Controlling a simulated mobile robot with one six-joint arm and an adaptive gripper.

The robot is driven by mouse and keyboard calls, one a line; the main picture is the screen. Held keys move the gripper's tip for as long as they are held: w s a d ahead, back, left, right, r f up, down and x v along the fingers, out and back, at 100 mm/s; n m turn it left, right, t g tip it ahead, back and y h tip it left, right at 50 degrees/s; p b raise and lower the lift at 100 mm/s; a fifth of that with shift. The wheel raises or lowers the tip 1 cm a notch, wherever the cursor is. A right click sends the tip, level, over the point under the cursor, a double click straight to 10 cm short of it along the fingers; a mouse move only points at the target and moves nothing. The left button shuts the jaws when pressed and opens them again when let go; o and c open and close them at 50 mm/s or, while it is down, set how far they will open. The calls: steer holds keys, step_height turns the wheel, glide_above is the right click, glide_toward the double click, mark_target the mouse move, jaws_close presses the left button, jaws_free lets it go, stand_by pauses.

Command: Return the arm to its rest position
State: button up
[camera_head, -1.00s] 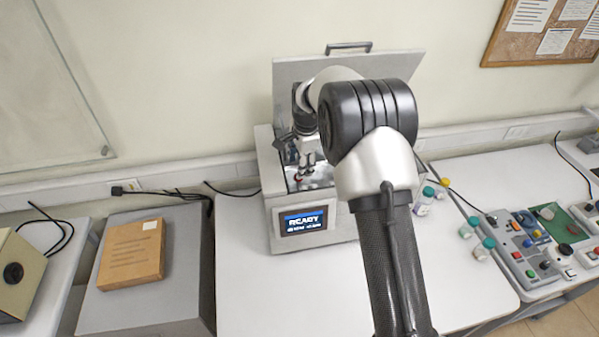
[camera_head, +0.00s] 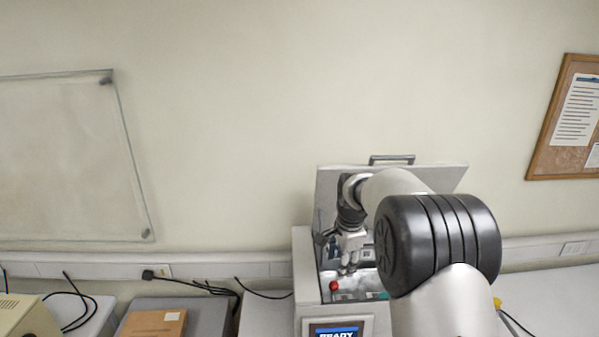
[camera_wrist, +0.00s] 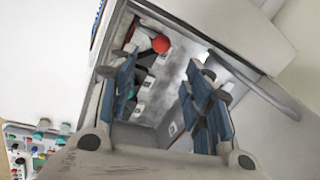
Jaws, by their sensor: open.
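My gripper (camera_head: 349,262) is over the open chamber of a grey testing machine (camera_head: 305,272), pointing down. In the wrist view my gripper (camera_wrist: 163,95) has its blue-padded fingers spread apart, with nothing between them. The chamber's metal floor and inner walls show between and beyond the fingers. My arm reaches across the machine's right side and hides part of it. The machine's lid (camera_head: 327,190) stands raised behind the gripper. A red round knob (camera_head: 334,286) is in the chamber near the gripper; it also shows in the wrist view (camera_wrist: 161,44).
A lit screen (camera_head: 336,332) is on the machine's front, cut by the picture's bottom edge. A cardboard box (camera_head: 155,324) lies on a grey surface at left. A wall with a corkboard (camera_head: 566,130) is behind. In the wrist view, a control panel (camera_wrist: 30,145) is at lower left.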

steer(key=s+r+n+t+b, duration=0.1)
steer(key=s+n+b, duration=0.7)
steer(key=s+b, duration=0.9)
steer(key=s+f+n+b, duration=0.2)
steer(key=s+f, duration=0.2)
steer(key=s, duration=0.3)
steer(key=s+f+n+b, duration=0.2)
steer(key=s+f, duration=0.3)
steer(key=s, duration=0.3)
steer(key=s+f+n+t+b, duration=0.1)
steer(key=s+f+n+b, duration=0.2)
steer(key=s, duration=0.5)
steer(key=shift+s+a+f, duration=0.15)
steer(key=shift+s+f, duration=0.05)
steer(key=shift+f, duration=0.55)
steer(key=shift+c, duration=0.3)
